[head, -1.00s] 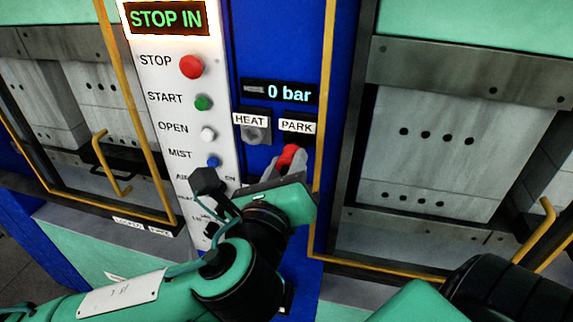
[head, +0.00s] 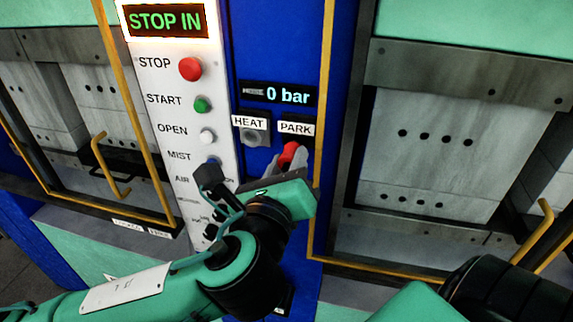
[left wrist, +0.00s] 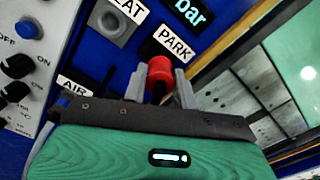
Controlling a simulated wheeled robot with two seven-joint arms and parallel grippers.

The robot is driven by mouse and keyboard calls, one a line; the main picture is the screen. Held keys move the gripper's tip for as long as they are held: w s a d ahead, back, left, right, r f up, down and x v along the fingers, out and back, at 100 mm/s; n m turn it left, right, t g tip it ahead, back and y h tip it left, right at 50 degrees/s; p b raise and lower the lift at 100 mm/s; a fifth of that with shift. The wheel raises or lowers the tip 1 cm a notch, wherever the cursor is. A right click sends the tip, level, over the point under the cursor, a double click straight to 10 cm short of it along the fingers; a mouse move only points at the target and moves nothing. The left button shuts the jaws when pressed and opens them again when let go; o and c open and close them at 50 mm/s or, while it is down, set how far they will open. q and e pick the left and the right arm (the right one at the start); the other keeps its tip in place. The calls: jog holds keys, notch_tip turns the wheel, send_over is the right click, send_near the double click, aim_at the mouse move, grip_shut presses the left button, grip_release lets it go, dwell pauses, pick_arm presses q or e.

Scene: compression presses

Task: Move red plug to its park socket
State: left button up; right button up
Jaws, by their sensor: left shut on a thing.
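The red plug (head: 289,152) is between the fingers of my left gripper (head: 291,160), right below the PARK label (head: 296,128). In the left wrist view the red plug (left wrist: 160,70) sits between the two grey fingertips of the left gripper (left wrist: 160,82), which is shut on it. The park socket is hidden behind the plug and fingers, so I cannot tell how deep the plug sits. The HEAT socket (head: 254,138) is empty, a grey ring to the left; it also shows in the left wrist view (left wrist: 113,24). My right gripper is not in view.
A white control panel (head: 170,95) with buttons and knobs stands left of the sockets. A yellow-edged frame (head: 323,120) runs close on the right. Press chambers with perforated plates (head: 430,135) lie on both sides. A display (head: 280,94) reads 0 bar.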

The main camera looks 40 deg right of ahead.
pick_arm(q)
jog(key=shift+x, duration=0.85)
jog(key=o, duration=1.1)
jog(key=shift+s, duration=0.1)
jog(key=shift+s+a+f, duration=0.1)
jog(key=shift+s+a, duration=0.1)
jog(key=shift+a, duration=0.1)
jog(key=b+v, duration=0.5)
jog(key=v, duration=0.8)
jog(key=shift+w, duration=0.1)
